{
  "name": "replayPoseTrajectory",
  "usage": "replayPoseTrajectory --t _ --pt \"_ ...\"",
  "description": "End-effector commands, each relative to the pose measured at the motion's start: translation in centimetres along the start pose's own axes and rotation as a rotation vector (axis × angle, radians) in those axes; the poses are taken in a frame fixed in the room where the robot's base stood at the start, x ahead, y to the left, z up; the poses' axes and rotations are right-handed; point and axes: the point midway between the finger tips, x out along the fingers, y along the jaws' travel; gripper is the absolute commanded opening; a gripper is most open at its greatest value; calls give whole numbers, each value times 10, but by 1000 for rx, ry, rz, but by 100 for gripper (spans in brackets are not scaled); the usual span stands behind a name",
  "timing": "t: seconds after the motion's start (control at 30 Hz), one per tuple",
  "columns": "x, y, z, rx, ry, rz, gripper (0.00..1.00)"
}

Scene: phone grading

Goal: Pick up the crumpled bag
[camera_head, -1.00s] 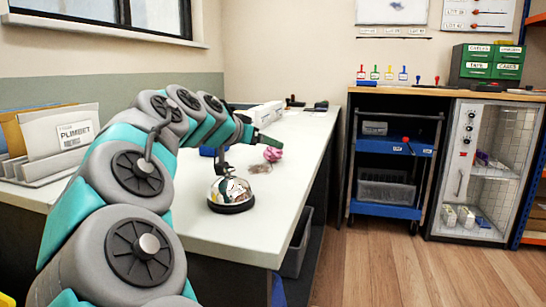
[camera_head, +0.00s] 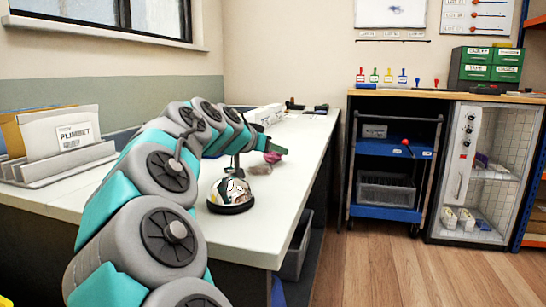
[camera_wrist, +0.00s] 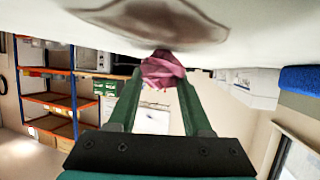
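The crumpled bag (camera_head: 275,157) is a small pink-magenta bundle on the white table, just under the tip of my gripper (camera_head: 262,143) in the head view. In the wrist view the bag (camera_wrist: 162,71) shows at the far end of my gripper (camera_wrist: 160,78), between the two green fingertips. The fingers stand apart, one on each side of the bag. I cannot tell whether they touch it. The bag's top is partly hidden by the gripper in the head view.
A shiny dome on a black base (camera_head: 231,194) stands on the table (camera_head: 262,232) near the arm. A file rack with a labelled folder (camera_head: 70,138) is at the left. A grey bin (camera_head: 297,245) stands below the table's right edge. Floor at the right is clear.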

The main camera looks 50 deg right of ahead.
Motion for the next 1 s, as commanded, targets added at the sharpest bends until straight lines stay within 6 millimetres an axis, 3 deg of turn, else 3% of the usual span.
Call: replayPoseTrajectory --t 0.03,0.37,0.77,1.0 --pt "0 0 0 0 0 0 36" --pt "0 0 0 0 0 0 0" --pt "0 0 -1 0 0 0 0" --pt "-6 0 -14 0 2 -2 0"
